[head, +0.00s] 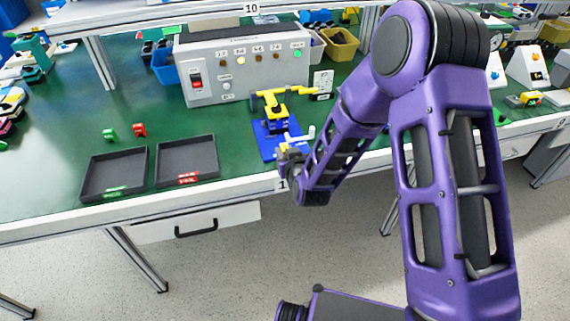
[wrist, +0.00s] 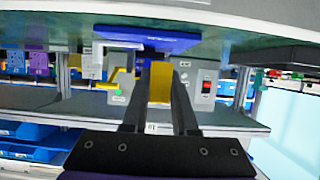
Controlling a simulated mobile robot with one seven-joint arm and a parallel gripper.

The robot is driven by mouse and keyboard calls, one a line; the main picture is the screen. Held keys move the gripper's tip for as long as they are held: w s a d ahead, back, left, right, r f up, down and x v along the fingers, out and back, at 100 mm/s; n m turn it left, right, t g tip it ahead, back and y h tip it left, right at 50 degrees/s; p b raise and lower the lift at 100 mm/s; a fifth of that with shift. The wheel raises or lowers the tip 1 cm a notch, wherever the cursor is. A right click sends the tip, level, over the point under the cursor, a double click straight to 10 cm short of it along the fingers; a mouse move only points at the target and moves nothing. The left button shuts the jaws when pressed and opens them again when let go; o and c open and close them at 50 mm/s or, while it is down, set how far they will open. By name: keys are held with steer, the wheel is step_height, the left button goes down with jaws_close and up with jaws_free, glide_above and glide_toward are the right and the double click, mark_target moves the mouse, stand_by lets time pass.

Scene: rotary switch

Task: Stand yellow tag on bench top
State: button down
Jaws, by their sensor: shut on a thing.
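My gripper (wrist: 159,100) is shut on the yellow tag (wrist: 160,82), a flat yellow plate between the two dark fingers in the wrist view. In the head view my gripper (head: 291,153) is at the bench's front edge, just in front of the blue base (head: 268,150) of a yellow toggle clamp (head: 272,103). The tag is mostly hidden by my gripper there. I cannot tell whether it touches the green bench top (head: 240,120). The blue base also shows at the top of the wrist view (wrist: 150,38).
A grey control box (head: 243,72) with a red switch (head: 196,80) and several lamps stands behind the clamp. Two dark trays (head: 115,175) (head: 188,160) lie to the left, with small green (head: 110,133) and red (head: 140,129) pieces behind them. Green surface between trays and clamp is clear.

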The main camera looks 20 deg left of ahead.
steer(key=shift+f, duration=2.15)
steer(key=shift+f+b, duration=0.1)
steer(key=shift+b, duration=0.25)
steer(key=shift+f, duration=0.1)
steer(key=c, duration=0.7)
jaws_free()
